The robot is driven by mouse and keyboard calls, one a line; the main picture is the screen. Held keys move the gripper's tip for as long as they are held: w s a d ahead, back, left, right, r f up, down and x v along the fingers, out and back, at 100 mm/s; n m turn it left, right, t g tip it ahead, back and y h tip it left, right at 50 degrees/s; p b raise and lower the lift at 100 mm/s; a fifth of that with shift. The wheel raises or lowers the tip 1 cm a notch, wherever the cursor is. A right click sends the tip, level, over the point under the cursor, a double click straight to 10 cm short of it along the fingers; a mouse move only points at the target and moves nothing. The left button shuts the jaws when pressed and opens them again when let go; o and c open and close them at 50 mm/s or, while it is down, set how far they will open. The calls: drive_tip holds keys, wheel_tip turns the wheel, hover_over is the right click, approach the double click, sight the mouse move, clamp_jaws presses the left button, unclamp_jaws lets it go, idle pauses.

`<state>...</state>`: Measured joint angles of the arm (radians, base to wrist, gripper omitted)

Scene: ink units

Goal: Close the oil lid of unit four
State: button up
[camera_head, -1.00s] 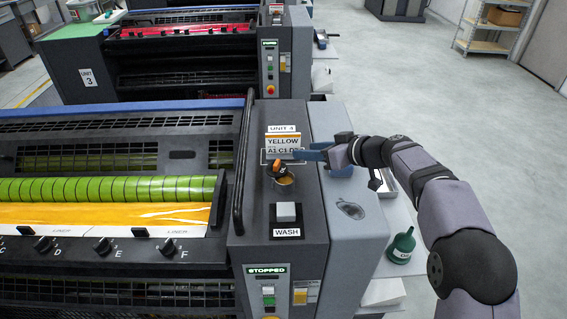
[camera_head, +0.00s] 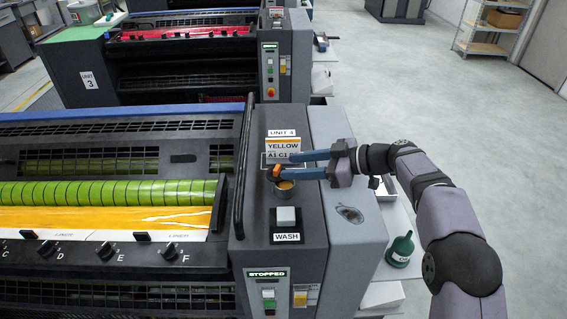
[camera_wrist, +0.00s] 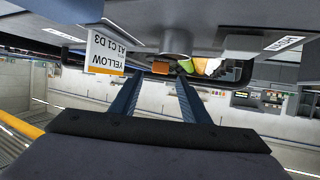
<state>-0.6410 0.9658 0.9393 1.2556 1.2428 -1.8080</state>
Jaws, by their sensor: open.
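The oil cup (camera_head: 284,190) of unit four is on the grey panel below the yellow card, with amber showing in its mouth. Its orange lid (camera_head: 277,171) stands raised at the cup's back edge, so the cup is open. My gripper (camera_head: 287,164) is open, its blue fingers pointing left over the panel, with the lower fingertip close by the lid. I cannot tell if they touch. In the wrist view the picture is upside down. The orange lid (camera_wrist: 160,67) lies just beyond and between my fingertips (camera_wrist: 158,80), below the grey cup (camera_wrist: 176,42).
The YELLOW card (camera_head: 279,146) stands just behind the lid. The WASH button (camera_head: 286,215) is in front of the cup, and a black rail (camera_head: 243,165) runs to the left. A green funnel (camera_head: 402,247) sits on the right side shelf.

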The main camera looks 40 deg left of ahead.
sight(279, 168)
drive_tip(key=shift+p+x, duration=0.8)
drive_tip(key=shift+x, duration=1.2)
drive_tip(key=c, duration=1.1)
